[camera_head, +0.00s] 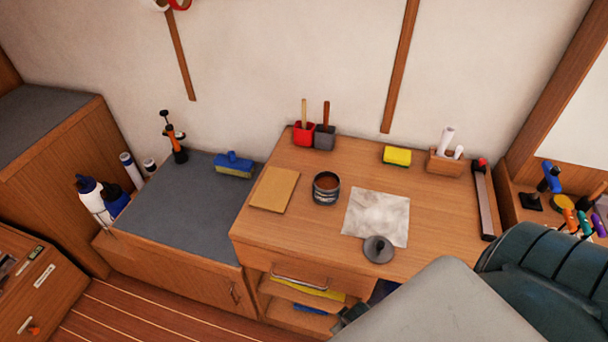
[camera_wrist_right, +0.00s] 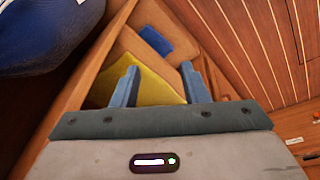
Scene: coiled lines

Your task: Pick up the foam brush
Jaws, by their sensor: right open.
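Two handled tools stand at the back of the wooden desk, one with a pale handle (camera_head: 304,112) in a red cup (camera_head: 303,134) and one with a brown handle (camera_head: 326,114) in a grey cup (camera_head: 325,138). Their heads are hidden, so I cannot tell whether either is the foam brush. A blue-topped brush-like block (camera_head: 234,162) with a yellowish underside lies on the grey bench top. My right gripper (camera_wrist_right: 160,84) is open and empty in its wrist view, facing a shelf with a yellow item (camera_wrist_right: 150,87) and a blue item (camera_wrist_right: 156,41). My left gripper is out of view.
On the desk (camera_head: 262,222) are an open tin (camera_head: 326,188), a tan sheet (camera_head: 274,189), a pale cloth (camera_head: 376,216), a grey lid (camera_head: 378,249) and a yellow sponge (camera_head: 397,156). A dark blue object (camera_wrist_right: 50,35) is close in the wrist view. My arm covers the lower right.

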